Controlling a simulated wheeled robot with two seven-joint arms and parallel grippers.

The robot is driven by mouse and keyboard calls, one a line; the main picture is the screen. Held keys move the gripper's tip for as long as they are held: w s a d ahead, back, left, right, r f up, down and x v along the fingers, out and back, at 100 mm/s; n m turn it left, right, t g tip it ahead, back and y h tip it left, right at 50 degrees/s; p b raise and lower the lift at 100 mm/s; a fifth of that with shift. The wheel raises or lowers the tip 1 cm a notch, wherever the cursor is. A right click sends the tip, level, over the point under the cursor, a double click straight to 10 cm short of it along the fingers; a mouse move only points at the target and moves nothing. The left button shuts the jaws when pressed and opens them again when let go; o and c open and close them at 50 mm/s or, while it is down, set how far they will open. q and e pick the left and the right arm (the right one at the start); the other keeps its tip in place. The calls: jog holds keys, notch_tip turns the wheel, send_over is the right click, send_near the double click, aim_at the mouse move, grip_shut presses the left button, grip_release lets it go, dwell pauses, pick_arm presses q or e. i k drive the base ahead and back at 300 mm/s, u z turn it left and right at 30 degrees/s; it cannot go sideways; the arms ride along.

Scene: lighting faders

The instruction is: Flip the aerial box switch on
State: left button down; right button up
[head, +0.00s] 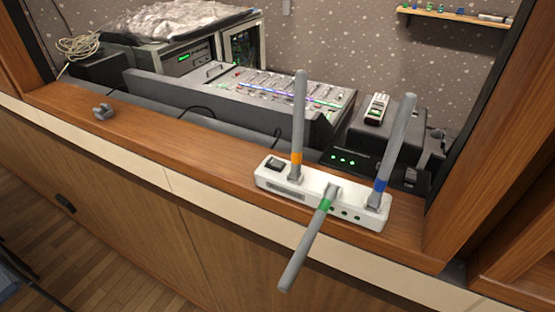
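The aerial box (315,192) is a long white box on the wooden ledge, right of the middle in the head view. It bears three grey aerials. The orange-banded aerial (299,120) and the blue-banded aerial (396,145) stand up, the blue one tilted a little right. The green-banded aerial (305,245) slants down over the front toward me. A dark rocker switch (274,164) sits on the box's top at its left end; I cannot tell its position. Several small dark holes show on the box's right front. Neither gripper is in view.
A wooden ledge (190,150) runs across the window opening, with a small grey clamp-like piece (103,112) at left. Behind are a fader desk (290,92), a black device with green lights (345,160) and a handset (377,108). The ledge between clamp and box is clear.

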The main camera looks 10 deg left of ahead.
aim_at(272, 162)
jog(key=u, duration=1.45)
jog(key=k, duration=0.45)
jog(key=z, duration=1.3)
